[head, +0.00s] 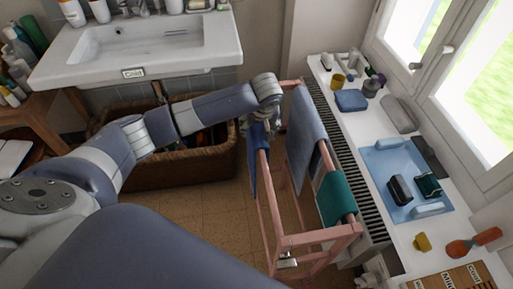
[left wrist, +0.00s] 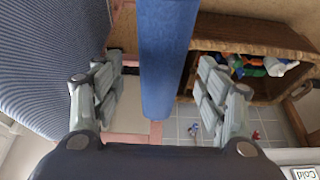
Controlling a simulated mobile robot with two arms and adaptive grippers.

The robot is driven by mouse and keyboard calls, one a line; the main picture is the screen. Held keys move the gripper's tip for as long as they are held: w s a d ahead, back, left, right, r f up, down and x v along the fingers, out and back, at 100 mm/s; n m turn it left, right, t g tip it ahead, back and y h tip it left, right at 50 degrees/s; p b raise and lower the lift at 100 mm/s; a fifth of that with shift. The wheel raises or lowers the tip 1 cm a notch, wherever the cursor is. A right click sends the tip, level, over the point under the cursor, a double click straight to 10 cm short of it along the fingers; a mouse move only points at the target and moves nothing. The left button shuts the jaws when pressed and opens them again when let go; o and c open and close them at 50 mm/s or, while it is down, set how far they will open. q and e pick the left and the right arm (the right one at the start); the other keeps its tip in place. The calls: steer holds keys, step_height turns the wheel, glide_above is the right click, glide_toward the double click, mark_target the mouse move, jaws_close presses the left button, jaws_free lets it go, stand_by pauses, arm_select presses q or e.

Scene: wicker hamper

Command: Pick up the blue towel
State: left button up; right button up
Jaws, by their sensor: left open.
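The blue towel (head: 254,170) hangs over the left rail of a pink drying rack (head: 300,239) in the head view. In the left wrist view the blue towel (left wrist: 168,60) hangs as a narrow strip between my left gripper's two fingers. My left gripper (head: 267,125) is at the far end of that rail, around the towel's upper part. In the left wrist view the left gripper (left wrist: 163,92) is open, with a visible gap between each finger and the towel.
A grey-blue towel (head: 302,130) and a teal towel (head: 337,197) hang on the right rail. A wicker hamper (head: 180,172) stands under the sink (head: 150,45), behind my left arm. A radiator and a cluttered windowsill (head: 400,229) lie to the right.

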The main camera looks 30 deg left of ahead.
arm_select(q)
steer(key=shift+w+a+f, duration=0.1)
steer(key=shift+w+f, duration=0.1)
steer(key=shift+f, duration=0.3)
steer(key=shift+w+a+f, duration=0.1)
steer(key=shift+w+f, duration=0.05)
steer(key=shift+f, duration=0.1)
steer(key=x, duration=0.4)
steer(key=shift+w+a, duration=0.15)
steer(key=shift+a, duration=0.1)
steer(key=shift+w+f, duration=0.1)
steer(key=shift+f, duration=0.45)
arm_select(e)
steer(key=shift+w+a+r, duration=0.15)
steer(key=shift+w+r, duration=0.05)
steer(key=shift+w, duration=0.55)
